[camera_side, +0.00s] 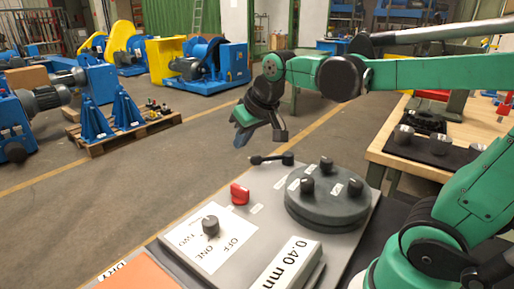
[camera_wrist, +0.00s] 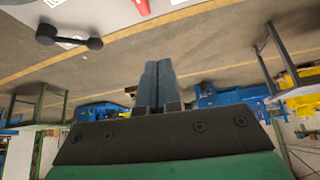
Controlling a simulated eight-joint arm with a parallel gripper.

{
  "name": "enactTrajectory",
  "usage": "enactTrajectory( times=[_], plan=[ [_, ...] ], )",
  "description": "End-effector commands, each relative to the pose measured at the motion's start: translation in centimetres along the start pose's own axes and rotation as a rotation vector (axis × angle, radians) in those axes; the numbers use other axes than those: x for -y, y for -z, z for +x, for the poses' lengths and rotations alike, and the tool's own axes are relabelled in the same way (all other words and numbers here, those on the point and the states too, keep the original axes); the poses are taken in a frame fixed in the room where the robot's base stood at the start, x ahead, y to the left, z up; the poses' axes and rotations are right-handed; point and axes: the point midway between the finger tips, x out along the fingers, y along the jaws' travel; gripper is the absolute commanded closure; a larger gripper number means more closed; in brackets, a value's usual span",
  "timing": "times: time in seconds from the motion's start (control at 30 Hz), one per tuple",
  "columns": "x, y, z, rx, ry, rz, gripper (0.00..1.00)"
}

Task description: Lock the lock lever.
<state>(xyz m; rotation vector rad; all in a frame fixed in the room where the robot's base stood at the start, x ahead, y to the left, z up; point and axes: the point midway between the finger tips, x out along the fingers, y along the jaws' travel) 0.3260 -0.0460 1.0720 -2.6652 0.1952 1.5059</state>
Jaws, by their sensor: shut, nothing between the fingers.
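A black lever (camera_side: 271,159), likely the lock lever, lies at the far edge of the grey panel (camera_side: 250,240). It has a round pivot at one end and a knob at the other. It also shows at the upper left of the wrist view (camera_wrist: 68,38). My gripper (camera_side: 240,138) is in the air above and to the left of the lever in the side view, apart from it. In the wrist view its two dark fingers (camera_wrist: 157,82) are pressed together with nothing between them.
On the panel are a red handle (camera_side: 239,194), a black knob (camera_side: 210,226) on an OFF/ONE/TWO label, and a round dark dial (camera_side: 327,205) with several upright knobs. A wooden bench (camera_side: 398,158) with cups stands at the right. The air around my gripper is clear.

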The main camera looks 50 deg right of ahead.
Motion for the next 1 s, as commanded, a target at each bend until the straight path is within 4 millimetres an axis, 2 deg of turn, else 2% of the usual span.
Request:
enactTrajectory(
  times=[0.03, 0.2, 0.43, 0.7, 0.83, 1.0],
  plan=[
    [-0.9, 1.5, 0.4, 0.012, -0.014, 0.023, 1.00],
    [-3.9, 5.5, 2.0, 0.056, -0.053, 0.095, 1.00],
    [-9.0, 9.3, 5.6, 0.115, -0.102, 0.194, 1.00],
    [-14.4, 10.7, 9.7, 0.168, -0.143, 0.288, 1.00],
    [-15.8, 10.7, 10.8, 0.182, -0.152, 0.311, 1.00],
    [-16.3, 10.7, 11.2, 0.187, -0.156, 0.321, 1.00]
  ],
)
